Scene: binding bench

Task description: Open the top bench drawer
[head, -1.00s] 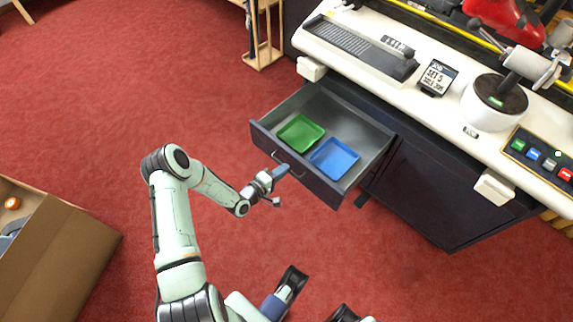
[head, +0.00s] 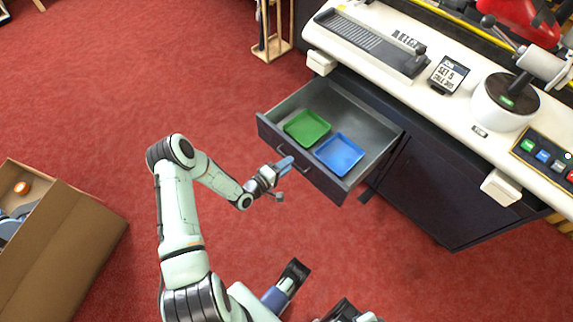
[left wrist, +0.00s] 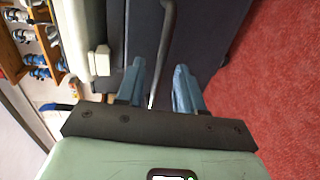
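The top bench drawer (head: 318,178) stands pulled out from the bench, its dark front towards me. Its interior shows, with a green tray (head: 307,127) and a blue tray (head: 339,154) lying inside. My left gripper (head: 284,165) is at the drawer front, by the bar handle. In the left wrist view its two blue-grey fingers (left wrist: 160,85) are apart, with the handle (left wrist: 167,45) running through the gap between them. I cannot tell whether either finger touches the bar.
The white bench top (head: 440,96) carries a sign (head: 449,73) and a button panel (head: 546,157). A closed dark cabinet front (head: 425,190) is right of the drawer. A cardboard box (head: 75,250) stands at left.

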